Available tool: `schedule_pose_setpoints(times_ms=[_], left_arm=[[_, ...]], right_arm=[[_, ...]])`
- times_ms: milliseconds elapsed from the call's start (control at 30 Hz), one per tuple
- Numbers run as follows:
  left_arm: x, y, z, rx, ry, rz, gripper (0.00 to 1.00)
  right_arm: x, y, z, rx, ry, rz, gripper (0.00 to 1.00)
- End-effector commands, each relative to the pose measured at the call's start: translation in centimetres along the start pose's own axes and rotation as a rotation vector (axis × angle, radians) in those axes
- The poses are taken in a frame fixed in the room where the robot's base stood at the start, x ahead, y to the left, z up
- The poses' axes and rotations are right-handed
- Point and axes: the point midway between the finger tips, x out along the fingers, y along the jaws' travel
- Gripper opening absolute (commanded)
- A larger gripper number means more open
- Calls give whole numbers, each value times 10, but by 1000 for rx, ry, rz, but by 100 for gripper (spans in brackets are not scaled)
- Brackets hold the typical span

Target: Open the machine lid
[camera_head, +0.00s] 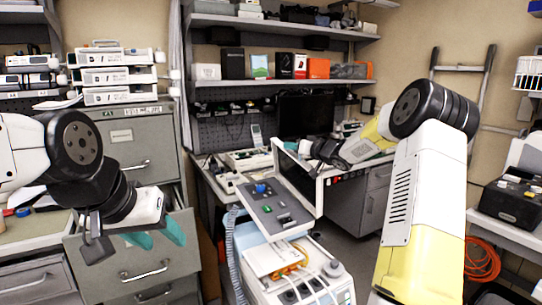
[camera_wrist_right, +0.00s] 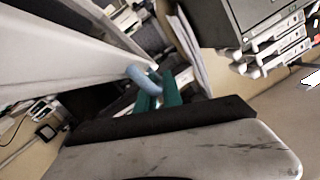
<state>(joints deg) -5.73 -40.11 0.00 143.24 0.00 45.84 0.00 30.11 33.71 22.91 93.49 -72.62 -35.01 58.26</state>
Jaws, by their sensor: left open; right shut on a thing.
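The machine (camera_head: 330,285) stands in the centre of the head view, with cables and orange parts on its lower top. Above these is a tilted grey control panel (camera_head: 285,205) with a blue knob. A white-edged panel, seemingly the lid (camera_head: 318,190), stands raised and slanted behind it. My right gripper (camera_head: 309,149) is at the lid's upper far side, partly hidden. In the right wrist view its teal fingers (camera_wrist_right: 160,93) are shut on a blue-grey handle (camera_wrist_right: 143,78) beside a long white panel. My left gripper (camera_head: 158,237) is open and empty, left of the machine.
A grey filing cabinet (camera_head: 142,148) with drawers stands behind my left gripper. A desk with a dark monitor (camera_head: 304,113) and loaded shelves are behind the machine. An orange coiled cable (camera_head: 482,262) hangs at the right. Some floor is clear behind my right arm.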

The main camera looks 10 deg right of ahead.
Motion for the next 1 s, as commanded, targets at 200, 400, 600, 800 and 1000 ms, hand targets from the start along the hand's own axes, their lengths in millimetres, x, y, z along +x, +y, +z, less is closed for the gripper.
schedule_pose_setpoints(times_ms=[200,400,600,800,1000], left_arm=[[0,0,0,0,0,0,49],[0,0,0,0,0,0,49],[0,0,0,0,0,0,49],[0,0,0,0,0,0,49],[0,0,0,0,0,0,49]], right_arm=[[-4,35,-18,-6,3,0,0],[-6,60,-25,-5,1,-1,0],[-7,75,-27,-4,0,-1,0],[-7,81,-27,-3,-2,0,0],[-7,82,-27,-2,-3,1,0]])
